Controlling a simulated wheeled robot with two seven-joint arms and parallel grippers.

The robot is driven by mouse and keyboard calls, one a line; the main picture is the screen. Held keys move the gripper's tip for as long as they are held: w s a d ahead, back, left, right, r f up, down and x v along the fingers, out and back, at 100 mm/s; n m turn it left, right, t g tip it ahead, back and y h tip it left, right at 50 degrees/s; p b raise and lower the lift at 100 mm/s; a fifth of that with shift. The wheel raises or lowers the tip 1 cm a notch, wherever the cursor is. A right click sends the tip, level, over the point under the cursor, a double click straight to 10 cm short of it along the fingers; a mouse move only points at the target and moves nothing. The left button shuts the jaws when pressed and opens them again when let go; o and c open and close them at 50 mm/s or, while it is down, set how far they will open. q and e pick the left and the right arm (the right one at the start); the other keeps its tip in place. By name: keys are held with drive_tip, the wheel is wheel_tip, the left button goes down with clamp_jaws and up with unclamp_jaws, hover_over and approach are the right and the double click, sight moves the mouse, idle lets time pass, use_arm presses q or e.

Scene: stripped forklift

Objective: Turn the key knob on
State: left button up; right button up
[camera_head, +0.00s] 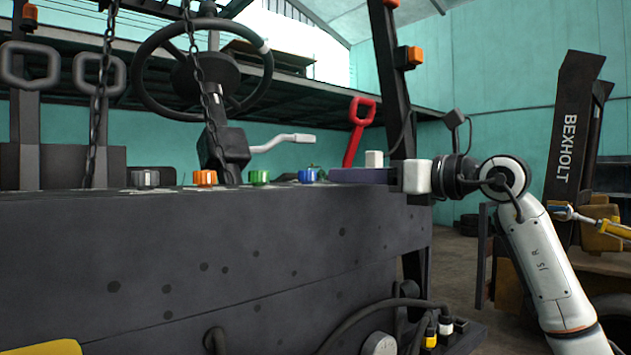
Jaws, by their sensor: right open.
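A row of small knobs stands along the top edge of the dark forklift panel (250,250): a grey one (145,178), an orange one (205,177), a green one (259,177) and a blue one (308,175). I cannot tell from their shapes which is the key knob. My right arm comes in from the right, and my right gripper (335,175) points left, level with the row. Its flat dark fingers overlap in this side view, and they are open. Their tips are close to the right of the blue knob; contact is unclear. My left gripper is out of view.
The steering wheel (258,92), hanging chains (200,70) and a pale lever (284,143) are behind the knobs. A red handle (355,130) and a dark post (392,75) rise near my right gripper. Cables (375,308) run along the lower panel.

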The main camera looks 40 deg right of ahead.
sight(314, 175)
drive_tip(key=p+x, duration=0.2)
drive_tip(key=x, duration=0.6)
drive_tip(key=shift+w+a+r, duration=0.1)
drive_tip(key=shift+w+a, duration=0.05)
drive_tip(key=shift+a, duration=0.1)
drive_tip(key=shift+w, duration=0.35)
